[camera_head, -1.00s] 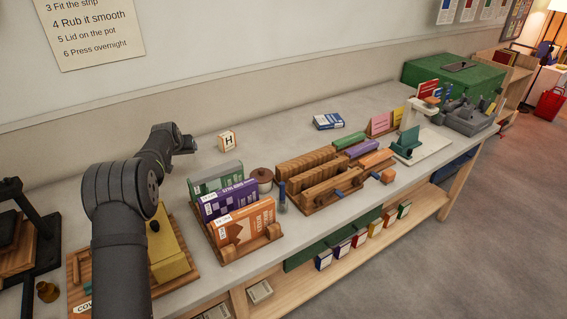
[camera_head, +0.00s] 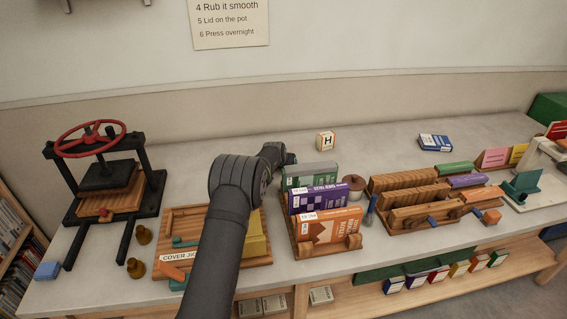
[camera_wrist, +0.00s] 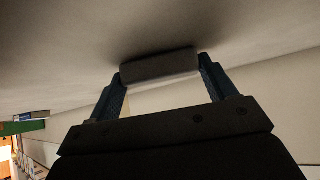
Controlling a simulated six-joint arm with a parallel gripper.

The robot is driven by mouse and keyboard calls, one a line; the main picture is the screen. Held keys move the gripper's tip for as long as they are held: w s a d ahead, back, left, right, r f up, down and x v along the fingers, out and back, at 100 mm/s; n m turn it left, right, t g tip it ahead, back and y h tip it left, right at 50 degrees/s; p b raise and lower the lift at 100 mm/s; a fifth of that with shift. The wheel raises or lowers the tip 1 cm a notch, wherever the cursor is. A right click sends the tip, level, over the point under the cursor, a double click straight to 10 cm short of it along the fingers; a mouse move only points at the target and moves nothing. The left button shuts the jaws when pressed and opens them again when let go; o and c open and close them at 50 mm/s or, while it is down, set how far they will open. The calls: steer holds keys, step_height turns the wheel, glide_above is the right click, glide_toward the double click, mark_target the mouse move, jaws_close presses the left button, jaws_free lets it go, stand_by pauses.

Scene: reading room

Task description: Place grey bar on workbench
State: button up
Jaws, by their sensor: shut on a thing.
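In the wrist view a dark grey bar (camera_wrist: 160,65) lies crosswise between the two blue fingers of my gripper (camera_wrist: 161,71), which is shut on its ends. A pale grey surface lies close beyond the bar; I cannot tell whether the bar touches it. In the head view the end of my arm (camera_head: 277,153) reaches over the back of the grey workbench (camera_head: 375,157), left of the lettered block and behind the boxes. The fingers and the bar cannot be made out there.
A press with a red wheel (camera_head: 91,132) stands at the left. My arm crosses a wooden cover jig (camera_head: 196,216). Right of it are a rack of boxes (camera_head: 325,228), a slotted wooden rack (camera_head: 410,185) and an H block (camera_head: 326,141). The back strip is mostly clear.

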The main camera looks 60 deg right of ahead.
steer(key=shift+f, duration=0.1)
steer(key=o, duration=1.4)
steer(key=shift+o, duration=0.2)
steer(key=v, duration=1.2)
steer(key=shift+d, duration=0.1)
